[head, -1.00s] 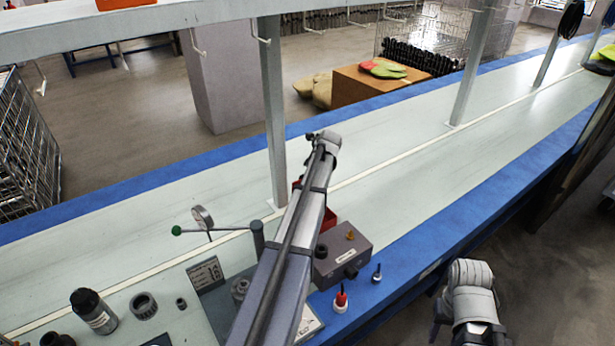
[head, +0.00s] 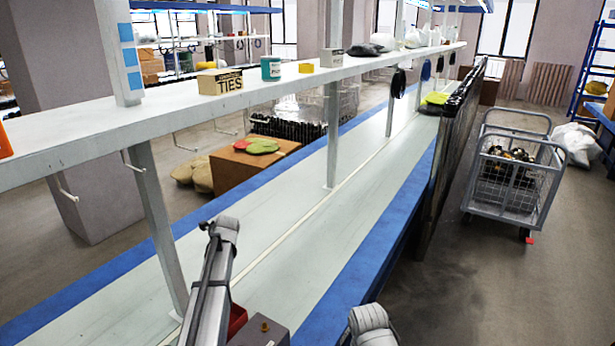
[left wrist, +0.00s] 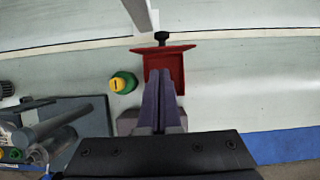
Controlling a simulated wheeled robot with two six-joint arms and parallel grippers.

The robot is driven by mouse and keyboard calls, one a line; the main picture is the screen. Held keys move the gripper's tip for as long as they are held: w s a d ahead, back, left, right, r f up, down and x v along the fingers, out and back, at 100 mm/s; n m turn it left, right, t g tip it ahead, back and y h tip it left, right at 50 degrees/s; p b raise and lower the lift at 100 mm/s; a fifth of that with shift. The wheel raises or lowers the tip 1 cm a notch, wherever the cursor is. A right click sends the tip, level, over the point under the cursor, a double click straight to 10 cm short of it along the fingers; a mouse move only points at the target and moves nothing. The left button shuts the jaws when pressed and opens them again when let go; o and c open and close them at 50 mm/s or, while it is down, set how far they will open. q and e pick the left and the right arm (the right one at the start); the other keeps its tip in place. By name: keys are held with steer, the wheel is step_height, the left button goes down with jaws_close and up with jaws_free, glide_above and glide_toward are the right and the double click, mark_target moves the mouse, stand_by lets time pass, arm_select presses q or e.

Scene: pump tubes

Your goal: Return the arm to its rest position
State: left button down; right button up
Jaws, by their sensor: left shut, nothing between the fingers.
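My left arm (head: 212,285) rises over the near part of the bench in the head view; its gripper is hidden there. In the left wrist view my left gripper (left wrist: 162,100) is shut and empty, with its fingers together in front of a red tray-like part (left wrist: 174,56). I cannot tell whether they touch it. The upper part of my right arm (head: 371,326) shows at the bottom edge of the head view; its gripper is out of view.
A green fitting with a yellow top (left wrist: 122,83) stands left of the fingers. A grey box (head: 262,333) sits near the arm. A shelf (head: 300,80) on posts runs above the bench. The bench top (head: 330,235) beyond the arm is clear. A wire cart (head: 512,180) stands on the right.

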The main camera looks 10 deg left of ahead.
arm_select(q)
steer(key=s+d+f+n+h, duration=0.1)
steer(key=s+d+n, duration=0.35)
steer(key=d, duration=0.65)
steer(key=s+d+n+h, duration=0.1)
steer(key=s+d+n, duration=0.2)
steer(key=s+d, duration=0.5)
steer(key=s+d+f+n+g+h, duration=0.1)
steer(key=s+d+n+g, duration=0.1)
steer(key=s+d+n, duration=0.9)
steer(key=s+d, duration=0.5)
steer(key=d, duration=0.2)
steer(key=shift+d+h, duration=0.15)
steer(key=shift+h, duration=0.15)
